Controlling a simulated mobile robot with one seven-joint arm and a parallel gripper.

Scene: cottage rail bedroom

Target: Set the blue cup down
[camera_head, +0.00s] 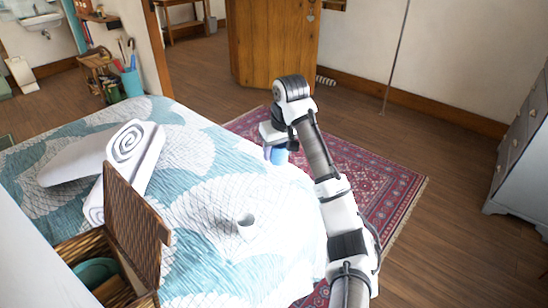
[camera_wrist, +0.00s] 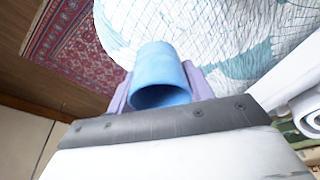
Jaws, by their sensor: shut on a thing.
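The blue cup (camera_wrist: 160,66) is held between the purple finger pads of my gripper (camera_wrist: 162,88) in the wrist view, its dark opening towards the camera. In the head view the blue cup (camera_head: 279,155) shows below my gripper (camera_head: 272,152), partly hidden by it. My gripper is shut on the cup, at the far right edge of the bed (camera_head: 193,162). Whether the cup touches the bedspread cannot be told.
A small white cup (camera_head: 246,226) stands on the bedspread. A wicker basket (camera_head: 137,222) with a raised lid, a rolled white towel (camera_head: 138,150) and a pillow (camera_head: 78,158) are to the left. A red patterned rug (camera_head: 385,185) covers the floor beside the bed.

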